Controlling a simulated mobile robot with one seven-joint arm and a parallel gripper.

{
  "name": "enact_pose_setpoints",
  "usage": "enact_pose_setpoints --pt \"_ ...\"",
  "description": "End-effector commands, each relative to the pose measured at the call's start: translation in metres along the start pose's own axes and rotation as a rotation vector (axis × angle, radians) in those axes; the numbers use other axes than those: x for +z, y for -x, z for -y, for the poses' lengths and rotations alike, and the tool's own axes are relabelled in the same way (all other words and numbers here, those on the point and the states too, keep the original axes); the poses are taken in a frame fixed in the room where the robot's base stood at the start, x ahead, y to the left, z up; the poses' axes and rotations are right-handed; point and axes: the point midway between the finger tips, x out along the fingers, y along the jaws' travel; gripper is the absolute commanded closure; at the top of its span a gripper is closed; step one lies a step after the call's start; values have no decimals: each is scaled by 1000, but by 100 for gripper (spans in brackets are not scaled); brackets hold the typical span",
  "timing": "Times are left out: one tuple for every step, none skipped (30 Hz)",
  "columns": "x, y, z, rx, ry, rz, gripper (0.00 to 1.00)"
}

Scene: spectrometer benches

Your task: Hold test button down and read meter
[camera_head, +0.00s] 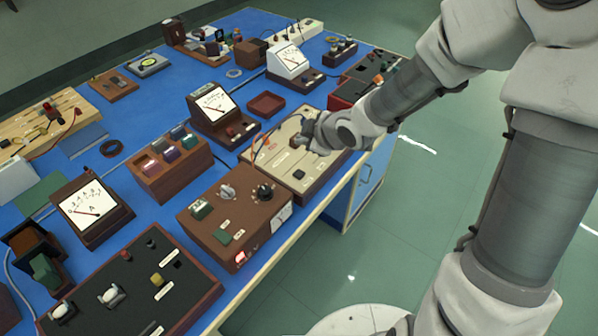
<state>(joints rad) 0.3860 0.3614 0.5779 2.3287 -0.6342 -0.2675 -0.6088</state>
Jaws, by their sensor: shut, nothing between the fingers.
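My gripper (299,142) is shut and empty. It points down over the upper part of a beige panel box (318,170) at the bench's right edge. The fingertips are at or just above the panel top; I cannot tell whether they touch. Any button under them is hidden. A dark square control (299,174) shows on the panel nearer the front. A brown-cased meter (214,104) with a white dial stands just left of the panel. A white meter (289,60) stands behind it, and another brown meter (87,210) is at the left. Labels are too small to read.
A brown control box (229,236) with knobs and a red lamp sits in front of the panel. A dark panel (125,295) is at lower left. A wooden rack (172,169) and a red-brown tray (266,104) stand nearby. The blue bench (185,93) is crowded.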

Motion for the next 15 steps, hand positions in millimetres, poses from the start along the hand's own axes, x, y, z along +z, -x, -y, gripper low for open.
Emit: enact_pose_setpoints --pt "1 -2 1 0 0 0 100" --pt "2 -2 2 0 0 1 100" --pt "3 -4 3 0 0 1 100" --pt "4 -5 4 0 0 1 100" --pt "5 -7 5 0 0 1 100" --pt "7 -9 7 0 -1 1 100" --pt "8 -11 8 -1 -1 1 100" --pt "10 -13 10 -1 -1 1 100" --pt "12 -16 12 -1 -1 1 100" --pt "14 -18 14 -1 -1 1 100" --pt "15 -21 16 -1 -1 1 100" --pt "18 -24 18 -1 -1 1 100" --pt "20 -27 20 -1 -1 1 100" --pt "22 -30 22 -1 -1 1 100" --pt "24 -33 25 -1 -1 1 100"
